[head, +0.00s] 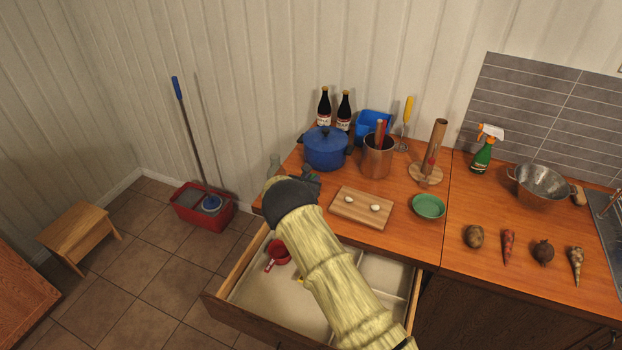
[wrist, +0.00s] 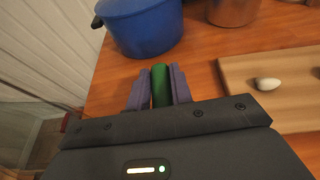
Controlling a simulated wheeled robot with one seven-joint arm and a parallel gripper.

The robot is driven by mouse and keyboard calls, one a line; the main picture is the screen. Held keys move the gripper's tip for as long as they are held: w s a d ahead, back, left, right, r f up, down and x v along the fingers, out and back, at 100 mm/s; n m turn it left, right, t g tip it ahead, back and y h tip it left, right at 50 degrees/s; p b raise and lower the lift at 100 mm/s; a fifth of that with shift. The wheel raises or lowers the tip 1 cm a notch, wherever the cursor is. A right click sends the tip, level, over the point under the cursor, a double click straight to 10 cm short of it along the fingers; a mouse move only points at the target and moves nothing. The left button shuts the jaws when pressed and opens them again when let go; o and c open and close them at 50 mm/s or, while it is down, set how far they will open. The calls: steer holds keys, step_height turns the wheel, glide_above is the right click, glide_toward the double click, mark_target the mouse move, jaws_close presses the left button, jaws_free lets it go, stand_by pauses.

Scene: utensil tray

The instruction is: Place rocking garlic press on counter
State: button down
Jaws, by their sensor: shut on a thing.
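My gripper (head: 309,182) is over the left part of the wooden counter (head: 398,240), in front of the blue pot. In the wrist view its two grey fingers (wrist: 160,75) are closed on a green, rounded piece (wrist: 161,88), which I take to be the rocking garlic press. Only this green part shows; the rest of it is hidden. I cannot tell whether it touches the counter. In the wrist view, bare counter (wrist: 200,65) lies around the fingertips.
The blue pot (head: 325,149) stands just behind my gripper. A cutting board (head: 349,213) with two pale pieces lies to the right, then a green bowl (head: 429,206). An open drawer (head: 253,295) with a red scoop (head: 275,261) is below.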

steer(key=shift+f, duration=0.1)
steer(key=c, duration=1.3)
jaws_free()
steer(key=shift+o, duration=0.2)
steer(key=shift+r, duration=0.2)
steer(key=shift+s+a, duration=0.2)
steer(key=shift+s, duration=0.1)
steer(key=b+v, duration=0.3)
steer(key=v, duration=0.8)
steer(key=shift+s, duration=0.15)
